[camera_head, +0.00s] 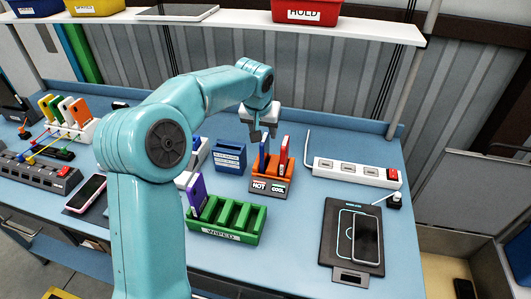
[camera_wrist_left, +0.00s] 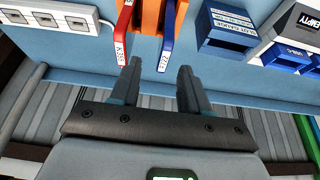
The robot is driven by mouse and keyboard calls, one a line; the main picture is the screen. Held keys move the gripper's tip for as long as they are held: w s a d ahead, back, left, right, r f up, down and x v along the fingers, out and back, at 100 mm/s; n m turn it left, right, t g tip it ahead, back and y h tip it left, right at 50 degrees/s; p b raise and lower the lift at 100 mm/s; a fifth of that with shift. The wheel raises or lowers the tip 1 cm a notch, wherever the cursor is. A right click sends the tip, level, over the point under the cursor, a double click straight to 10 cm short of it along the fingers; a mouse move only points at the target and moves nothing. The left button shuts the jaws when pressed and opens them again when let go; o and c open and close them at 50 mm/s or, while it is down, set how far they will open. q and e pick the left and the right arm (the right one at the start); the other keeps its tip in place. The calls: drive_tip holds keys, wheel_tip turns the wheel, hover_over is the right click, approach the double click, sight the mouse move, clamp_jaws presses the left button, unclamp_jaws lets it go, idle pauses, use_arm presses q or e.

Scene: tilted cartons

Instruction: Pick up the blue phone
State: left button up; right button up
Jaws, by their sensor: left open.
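The blue phone (camera_head: 263,161) stands on edge in the left slot of an orange stand (camera_head: 270,186) marked HOT and COOL. A red phone (camera_head: 284,152) stands in the slot beside it. My left gripper (camera_head: 262,134) is open and empty, just above the blue phone. In the left wrist view the blue phone (camera_wrist_left: 168,35) has a white label, and its near end appears between the fingertips of the left gripper (camera_wrist_left: 160,68). The red phone (camera_wrist_left: 124,35) lies left of the fingers there. I cannot tell the remaining depth gap. My right gripper is not in view.
A blue labelled bin (camera_head: 230,158) is left of the stand. A green rack (camera_head: 240,220) holding a purple phone (camera_head: 196,190) is in front. A white power strip (camera_head: 356,172) and a black pad (camera_head: 338,216) with a phone (camera_head: 367,240) are at right. A shelf (camera_head: 225,20) runs overhead.

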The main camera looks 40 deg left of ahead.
sight(265, 140)
use_arm(q)
drive_tip(key=x, duration=0.5)
drive_tip(key=shift+s+a+p, duration=0.2)
drive_tip(key=shift+a+p, duration=0.1)
drive_tip(key=shift+w+d+f, duration=0.1)
drive_tip(key=shift+w+f, duration=0.05)
drive_tip(key=shift+f, duration=0.25)
drive_tip(key=p+x, duration=0.1)
drive_tip(key=x, duration=0.1)
drive_tip(key=p+x, duration=0.1)
drive_tip(key=x, duration=0.1)
drive_tip(key=shift+a+f, duration=0.3)
drive_tip(key=shift+f, duration=0.05)
drive_tip(key=shift+w+d+f, duration=0.1)
drive_tip(key=shift+d, duration=0.1)
drive_tip(key=shift+c, duration=0.9)
drive_tip(key=shift+s, duration=0.3)
drive_tip(key=c, duration=0.5)
clamp_jaws()
drive_tip(key=shift+w, duration=0.2)
